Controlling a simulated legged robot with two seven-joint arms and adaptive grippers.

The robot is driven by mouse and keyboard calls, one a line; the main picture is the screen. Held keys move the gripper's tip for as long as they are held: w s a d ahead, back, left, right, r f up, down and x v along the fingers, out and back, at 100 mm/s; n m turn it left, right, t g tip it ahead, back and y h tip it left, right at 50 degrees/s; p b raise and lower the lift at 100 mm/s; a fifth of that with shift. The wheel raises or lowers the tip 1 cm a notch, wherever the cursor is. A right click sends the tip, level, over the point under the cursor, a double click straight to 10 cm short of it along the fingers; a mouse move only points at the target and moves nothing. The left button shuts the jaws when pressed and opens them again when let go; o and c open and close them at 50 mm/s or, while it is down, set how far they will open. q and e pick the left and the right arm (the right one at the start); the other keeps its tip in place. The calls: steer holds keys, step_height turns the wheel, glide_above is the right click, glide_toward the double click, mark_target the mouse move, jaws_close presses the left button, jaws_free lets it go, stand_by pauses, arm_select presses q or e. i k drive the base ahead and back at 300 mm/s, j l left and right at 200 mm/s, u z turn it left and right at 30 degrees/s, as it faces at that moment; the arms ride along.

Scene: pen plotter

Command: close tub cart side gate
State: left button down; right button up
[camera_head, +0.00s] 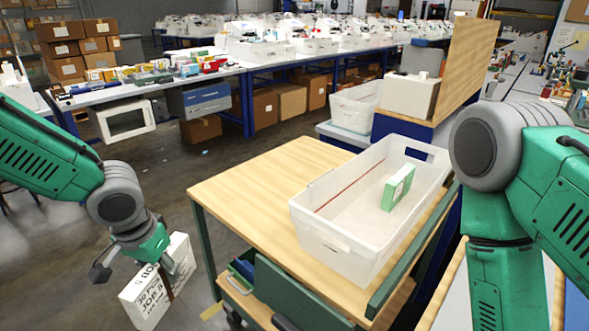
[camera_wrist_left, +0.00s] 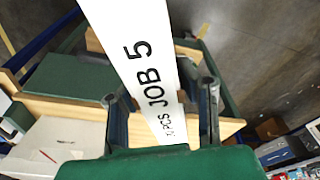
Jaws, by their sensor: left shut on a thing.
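The tub cart (camera_head: 252,198) has a wooden top and green frame. A white tub (camera_head: 340,245) stands on it with a green-and-white box (camera_head: 398,188) inside. A green panel (camera_head: 300,305) sits low on the cart's near side, and a green rail (camera_head: 412,250) runs along the right edge; I cannot tell which is the side gate. My left gripper (camera_head: 138,268) is shut on a white box (camera_head: 152,300) marked "JOB", left of the cart and apart from it. In the left wrist view the box (camera_wrist_left: 130,45) reads "JOB 5" between the fingers. My right gripper is out of view.
Blue-framed tables (camera_head: 150,87) with parts stand behind, with cardboard boxes (camera_head: 290,100) underneath. A blue cabinet with a wooden panel (camera_head: 468,55) stands behind the cart. The floor (camera_head: 160,175) between the cart and back tables is mostly clear.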

mark_target(296, 308)
steer(key=i+j+z, duration=0.2)
steer(key=z, duration=0.15)
steer(key=i+j+z, duration=0.45)
steer(key=j+z, duration=0.25)
steer(key=i+j+z, duration=0.15)
steer(key=j+z, duration=0.55)
steer(key=i+j+z, duration=0.1)
steer(key=j+z, duration=0.25)
steer(key=j, duration=0.2)
